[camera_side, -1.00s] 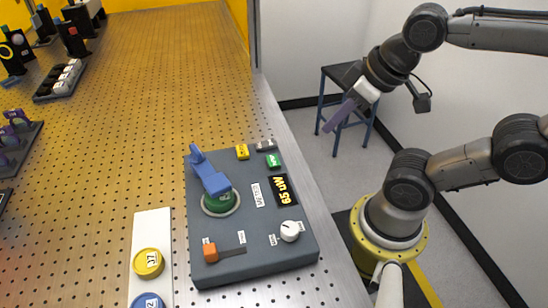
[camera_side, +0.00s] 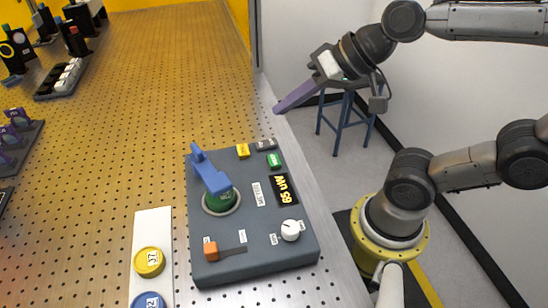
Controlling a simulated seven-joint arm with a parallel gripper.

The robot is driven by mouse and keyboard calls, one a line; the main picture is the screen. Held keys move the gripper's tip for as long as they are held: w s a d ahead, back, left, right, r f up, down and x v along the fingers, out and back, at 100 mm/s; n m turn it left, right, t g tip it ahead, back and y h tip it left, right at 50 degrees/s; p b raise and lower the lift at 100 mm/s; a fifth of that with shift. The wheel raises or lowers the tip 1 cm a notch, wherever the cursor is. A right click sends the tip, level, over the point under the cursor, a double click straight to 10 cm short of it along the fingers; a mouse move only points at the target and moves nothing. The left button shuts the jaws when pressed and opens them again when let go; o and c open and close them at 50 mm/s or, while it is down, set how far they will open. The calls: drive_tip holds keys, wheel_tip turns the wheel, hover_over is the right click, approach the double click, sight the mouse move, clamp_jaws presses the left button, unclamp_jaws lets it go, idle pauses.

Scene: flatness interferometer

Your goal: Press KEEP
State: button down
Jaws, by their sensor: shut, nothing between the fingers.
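A dark grey control box (camera_side: 265,255) sits on the perforated table near its right edge. Along its far edge are a yellow button (camera_side: 243,150), a grey button (camera_side: 266,144) and a green button (camera_side: 276,161). Their lettering is too small to read, so I cannot tell which one is KEEP. My gripper (camera_side: 279,109) has its long purple fingers closed together with nothing held. The fingertips show above the table's right edge, beyond the box's far side, apart from the buttons.
The box also carries a blue lever (camera_side: 210,172) on a green round base, a display reading 65 uW (camera_side: 284,190), a white knob (camera_side: 290,230) and an orange slider (camera_side: 211,251). A white strip (camera_side: 152,228) with yellow and blue round caps lies left. A blue stool (camera_side: 345,123) stands behind.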

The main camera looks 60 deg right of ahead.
sight(280, 161)
drive_tip(key=shift+w+a+f+m, duration=0.25)
drive_tip(key=shift+w+a+m, duration=0.05)
drive_tip(key=shift+w+a, duration=0.2)
drive_tip(key=shift+f, duration=0.15)
drive_tip(key=shift+f, duration=4.3)
drive_tip(key=shift+f, duration=0.1)
drive_tip(key=shift+f, duration=0.3)
